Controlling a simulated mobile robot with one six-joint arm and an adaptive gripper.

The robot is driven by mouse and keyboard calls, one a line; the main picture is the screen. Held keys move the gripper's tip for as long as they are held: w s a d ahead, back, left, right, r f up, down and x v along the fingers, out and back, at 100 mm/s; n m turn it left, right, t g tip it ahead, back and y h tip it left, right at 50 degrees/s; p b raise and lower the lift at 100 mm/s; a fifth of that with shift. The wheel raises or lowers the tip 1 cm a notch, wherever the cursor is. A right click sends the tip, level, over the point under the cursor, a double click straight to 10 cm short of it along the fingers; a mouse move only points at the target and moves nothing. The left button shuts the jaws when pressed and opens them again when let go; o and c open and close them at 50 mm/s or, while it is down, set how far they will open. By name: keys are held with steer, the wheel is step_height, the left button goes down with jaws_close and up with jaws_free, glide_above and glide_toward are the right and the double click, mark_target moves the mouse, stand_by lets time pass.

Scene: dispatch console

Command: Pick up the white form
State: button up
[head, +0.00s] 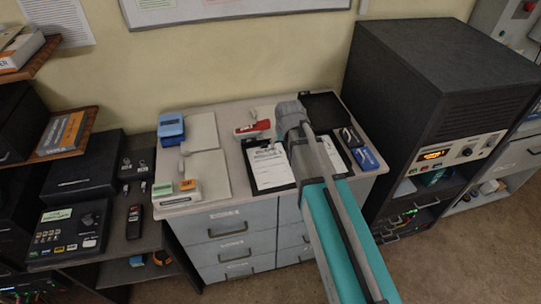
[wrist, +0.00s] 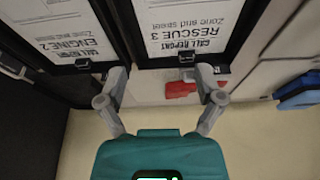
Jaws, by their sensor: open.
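Two white forms lie on dark clipboards. The form headed "RESCUE 3" (wrist: 190,25) is at upper centre in the wrist view, and it shows in the head view (head: 268,168) left of my arm. The form headed "ENGINE 2" (wrist: 65,28) is at upper left in the wrist view; in the head view (head: 331,155) my arm partly covers it. My gripper (wrist: 162,76) is open and empty, its fingertips apart near the clip end of the "RESCUE 3" clipboard (wrist: 187,61). Whether the fingers touch anything cannot be told.
A red stapler (head: 252,129) lies behind the forms and shows between my fingers in the wrist view (wrist: 181,89). A blue punch (head: 171,128), label boxes (head: 176,194) and a black tray (head: 324,106) share the cabinet top. A tall dark console (head: 430,90) stands at right.

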steer(key=w+a+r+t+p, duration=0.1)
steer(key=w+a+r, duration=0.2)
steer(key=a, duration=0.2)
steer(key=shift+w+a+n+y, duration=0.3)
steer(key=shift+a+n, duration=0.1)
steer(key=shift+f, duration=0.15)
steer(key=b, duration=0.7)
glide_above(264, 145)
steer(key=s, duration=0.3)
steer(key=f, duration=0.7)
steer(key=shift+w+d, duration=0.25)
steer(key=shift+d, duration=0.1)
steer(key=shift+w+f+b, duration=0.2)
steer(key=shift+f+b, duration=0.1)
steer(key=shift+f, duration=0.1)
steer(key=shift+f, duration=0.1)
steer(key=shift+b+x, duration=2.4)
steer(key=shift+x, duration=0.1)
steer(key=shift+w, duration=0.15)
